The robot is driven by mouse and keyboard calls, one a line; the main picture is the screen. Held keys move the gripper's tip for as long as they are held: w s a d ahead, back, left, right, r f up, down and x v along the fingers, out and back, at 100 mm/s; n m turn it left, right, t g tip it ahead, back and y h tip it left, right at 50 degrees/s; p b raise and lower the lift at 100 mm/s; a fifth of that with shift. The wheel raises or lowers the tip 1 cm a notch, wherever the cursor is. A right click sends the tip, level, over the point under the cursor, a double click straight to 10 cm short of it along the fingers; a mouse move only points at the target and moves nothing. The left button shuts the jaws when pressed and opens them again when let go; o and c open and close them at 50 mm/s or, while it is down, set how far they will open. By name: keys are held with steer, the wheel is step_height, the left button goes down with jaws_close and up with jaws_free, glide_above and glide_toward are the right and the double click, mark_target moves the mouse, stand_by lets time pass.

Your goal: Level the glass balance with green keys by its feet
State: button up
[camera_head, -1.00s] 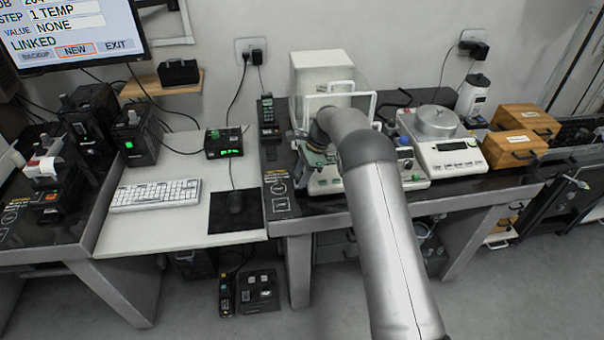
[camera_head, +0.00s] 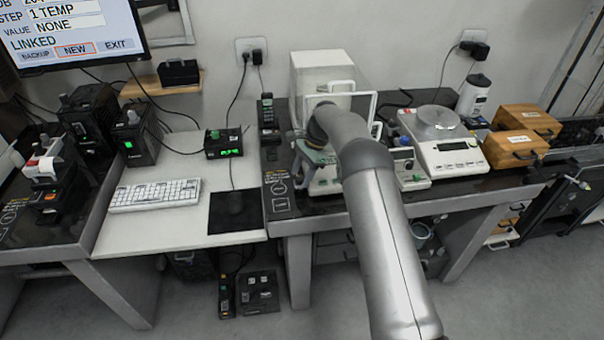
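The glass balance (camera_head: 312,72), a white box-shaped housing with clear panes and white handles, stands on the dark bench behind my arm. Its lower front (camera_head: 325,188) shows in part below my wrist. Its feet and most of its front are hidden by my arm, and I cannot make out its keys clearly. My gripper (camera_head: 312,165) is at the balance's front left, pointing down. Its fingers are small and partly hidden, so I cannot tell whether it is open or touches anything.
A second balance with a round pan (camera_head: 458,155) stands to the right, next to wooden boxes (camera_head: 515,150). A small unit with blue and green knobs (camera_head: 408,165) sits between. A handset (camera_head: 268,115) stands at left. The keyboard (camera_head: 155,195) lies on the white desk.

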mark_target(297, 179)
steer(key=shift+r, duration=0.1)
steer(key=shift+r+b, duration=0.3)
steer(key=r, duration=0.1)
steer(key=r+b, duration=0.1)
steer(key=r, duration=0.1)
steer(key=shift+s, duration=0.2)
steer(key=s+d+r+b, duration=0.3)
steer(key=s+r, duration=0.6)
steer(key=s, duration=0.4)
steer(key=shift+d+b, duration=0.3)
steer(key=shift+b, duration=0.05)
steer(key=shift+s+r, duration=0.1)
